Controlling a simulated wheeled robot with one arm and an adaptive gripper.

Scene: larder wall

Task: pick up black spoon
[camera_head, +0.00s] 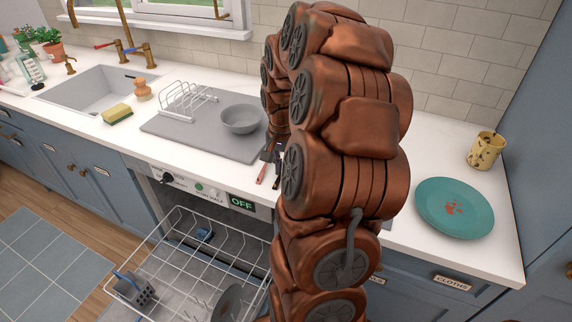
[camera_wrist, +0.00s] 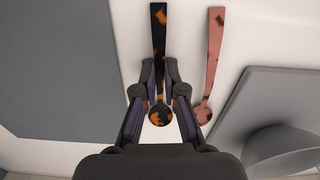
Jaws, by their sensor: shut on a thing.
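The black spoon (camera_wrist: 159,40) has orange blotches and lies on the white worktop in the wrist view, its round bowl (camera_wrist: 160,115) towards my wrist. My gripper (camera_wrist: 160,78) has its two fingers on either side of the spoon's handle and is shut on it. I cannot tell whether the spoon is clear of the worktop. In the head view a small dark part of the spoon (camera_head: 277,183) shows beside my arm, which hides most of the gripper.
A pink spoon (camera_wrist: 211,50) with dark blotches lies close beside the black one. The grey drying mat (camera_head: 200,142) holds a rack (camera_head: 187,101) and a grey bowl (camera_head: 240,119). A teal plate (camera_head: 470,215) and a spotted mug (camera_head: 485,150) stand right. The dishwasher rack (camera_head: 190,262) is out below.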

